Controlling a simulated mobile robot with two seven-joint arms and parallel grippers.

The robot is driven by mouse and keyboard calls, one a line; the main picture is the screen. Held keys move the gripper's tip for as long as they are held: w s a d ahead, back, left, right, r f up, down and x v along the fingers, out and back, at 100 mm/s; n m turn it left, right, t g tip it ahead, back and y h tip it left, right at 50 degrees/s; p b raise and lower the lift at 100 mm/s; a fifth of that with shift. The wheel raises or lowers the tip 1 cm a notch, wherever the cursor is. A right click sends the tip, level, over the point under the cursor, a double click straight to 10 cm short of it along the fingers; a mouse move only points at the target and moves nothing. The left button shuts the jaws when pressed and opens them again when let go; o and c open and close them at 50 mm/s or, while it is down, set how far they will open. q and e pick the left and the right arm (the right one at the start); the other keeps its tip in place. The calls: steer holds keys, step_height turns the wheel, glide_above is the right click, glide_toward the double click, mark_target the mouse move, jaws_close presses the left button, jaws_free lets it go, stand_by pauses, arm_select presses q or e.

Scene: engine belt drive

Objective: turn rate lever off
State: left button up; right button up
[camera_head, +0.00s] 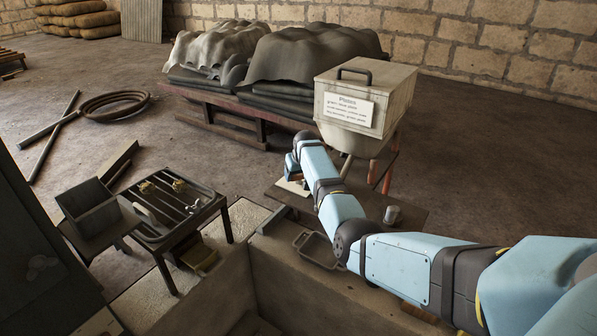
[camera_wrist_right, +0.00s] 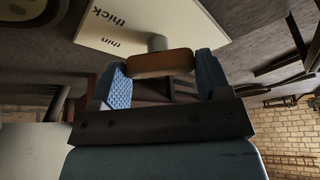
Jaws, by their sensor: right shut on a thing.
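My right gripper (camera_wrist_right: 163,66) is shut on a brown lever knob (camera_wrist_right: 160,62) in the right wrist view, one blue finger pad on each side. The knob sits on a short grey stem (camera_wrist_right: 156,42) against a pale plate (camera_wrist_right: 150,20) marked "thick" and "thin". In the head view my right gripper (camera_head: 295,165) is at the far end of my blue arm, beside the hopper box. The lever is hidden there behind my arm. My left gripper is in neither view.
A labelled hopper box (camera_head: 366,95) with a top handle stands right of my gripper. A low table (camera_head: 385,207) with a small metal cup (camera_head: 392,215) is below. A slatted rack (camera_head: 172,205) and grey bin (camera_head: 92,208) stand at left. Covered stacks (camera_head: 315,55) lie behind.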

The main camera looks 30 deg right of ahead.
steer(key=n+y+p, duration=0.1)
steer(key=n, duration=0.1)
steer(key=shift+d+n, duration=0.1)
steer(key=shift+n, duration=0.2)
steer(key=shift+n+y, duration=0.4)
steer(key=shift+n, duration=0.8)
steer(key=shift+n+y+b, duration=0.3)
steer(key=shift+n+y, duration=0.1)
steer(key=shift+n, duration=0.8)
steer(key=o, duration=0.9)
steer(key=shift+o, duration=0.2)
steer(key=shift+r, duration=0.1)
